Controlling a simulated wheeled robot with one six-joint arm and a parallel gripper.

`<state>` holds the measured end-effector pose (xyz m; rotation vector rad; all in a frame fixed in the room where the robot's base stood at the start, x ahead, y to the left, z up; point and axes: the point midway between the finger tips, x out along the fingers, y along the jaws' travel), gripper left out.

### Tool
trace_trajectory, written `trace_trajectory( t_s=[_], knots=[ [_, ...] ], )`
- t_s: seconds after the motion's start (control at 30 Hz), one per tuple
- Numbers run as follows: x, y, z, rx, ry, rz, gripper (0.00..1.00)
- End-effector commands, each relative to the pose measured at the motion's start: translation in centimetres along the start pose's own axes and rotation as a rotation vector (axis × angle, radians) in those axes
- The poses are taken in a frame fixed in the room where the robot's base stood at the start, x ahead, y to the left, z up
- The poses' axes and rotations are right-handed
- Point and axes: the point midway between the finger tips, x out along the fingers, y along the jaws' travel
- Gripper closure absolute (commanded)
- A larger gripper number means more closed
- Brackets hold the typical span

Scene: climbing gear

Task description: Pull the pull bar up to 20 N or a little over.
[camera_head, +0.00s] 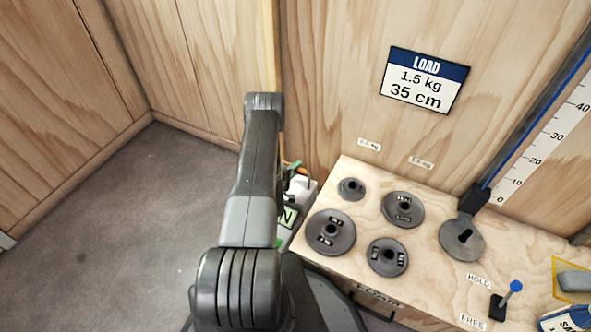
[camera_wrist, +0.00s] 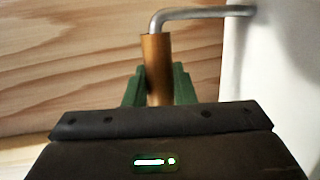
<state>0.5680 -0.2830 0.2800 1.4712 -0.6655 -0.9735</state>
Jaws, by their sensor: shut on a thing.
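The pull bar (camera_wrist: 157,55) shows in the wrist view as a brown, copper-coloured cylinder standing upright on the picture. A bent grey metal rod runs from its top to the right. The green fingers of my gripper (camera_wrist: 158,88) are on both sides of the bar and shut on it. In the head view my arm hides the bar and most of my gripper. A force display (camera_head: 287,216) with a letter N on green peeks out right of my arm; its number is hidden, so I cannot read the force.
A wooden bench (camera_head: 340,257) with several dark weight discs (camera_head: 331,233) stands right of my arm. A scale rail (camera_head: 540,125), a HOLD/FREE lever (camera_head: 507,300) and a LOAD sign (camera_head: 424,80) are further right. The floor (camera_head: 100,230) at left is clear.

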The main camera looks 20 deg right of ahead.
Motion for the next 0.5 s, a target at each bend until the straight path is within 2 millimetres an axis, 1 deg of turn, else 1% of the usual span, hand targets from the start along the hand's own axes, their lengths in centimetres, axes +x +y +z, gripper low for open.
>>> trace_trajectory(
  t_s=[0.5],
  knots=[
    [-0.19,0.89,0.02,-0.001,0.000,0.001,1.00]
  ],
)
